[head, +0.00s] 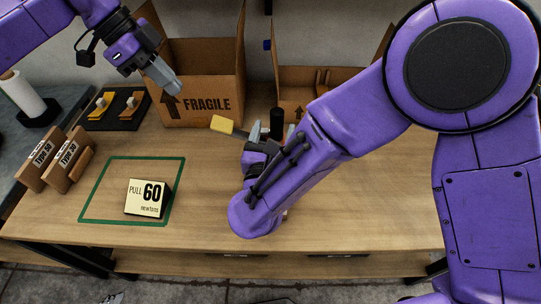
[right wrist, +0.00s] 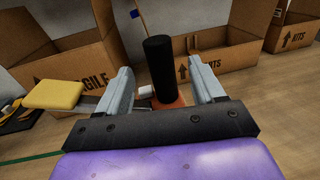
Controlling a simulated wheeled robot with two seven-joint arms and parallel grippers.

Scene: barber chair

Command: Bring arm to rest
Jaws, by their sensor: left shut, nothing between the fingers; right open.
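My left gripper (head: 168,80) is shut and empty, raised in front of the FRAGILE box. My right gripper (head: 268,132) is open low over the table, pointing toward the boxes. In the right wrist view its two fingers (right wrist: 159,90) stand on either side of a black upright cylinder (right wrist: 159,68) with an orange base; I cannot tell whether they touch it. The cylinder (head: 277,120) also shows in the head view. A yellow block (head: 222,125) on a grey bar sits left of the right gripper, also in the right wrist view (right wrist: 52,94). My right forearm hides what lies below it.
A FRAGILE cardboard box (head: 205,85) and a second open box (head: 297,85) stand at the back. A PULL 60 newtons sign (head: 147,198) sits inside a green outline (head: 108,160). Wooden Type 50 blocks (head: 62,160) and a black tray (head: 117,108) are left.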

